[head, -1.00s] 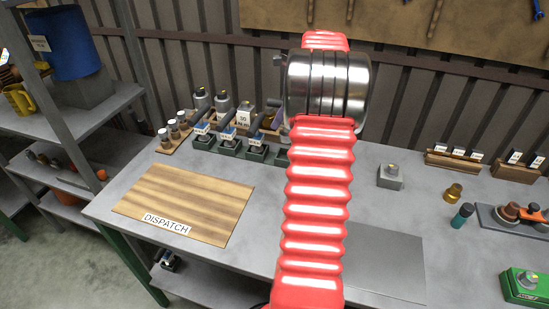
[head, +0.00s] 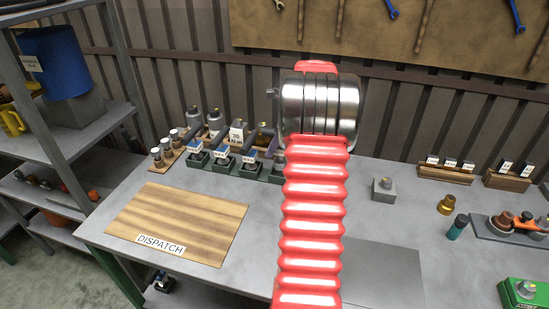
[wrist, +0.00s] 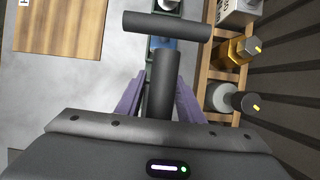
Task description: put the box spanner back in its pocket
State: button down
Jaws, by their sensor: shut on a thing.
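The box spanner (wrist: 163,82) is a dark T-shaped tool with a crossbar, seen in the wrist view. My gripper (wrist: 160,92) has its purple fingers on both sides of the spanner's shaft and is shut on it. The spanner is above a row of green holders (wrist: 144,70) at the bench's back. In the head view my red arm hides most of the gripper and spanner. I cannot tell which opening is the spanner's pocket.
The wooden dispatch board (head: 190,222) lies clear at the left. A grey block (head: 384,190) stands right of my arm. Shelving (head: 95,110) borders the bench's left.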

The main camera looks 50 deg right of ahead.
jog(key=shift+f, duration=2.45)
jog(key=c, duration=1.2)
grip_release()
jog(key=shift+f, duration=0.1)
jog(key=v, duration=1.2)
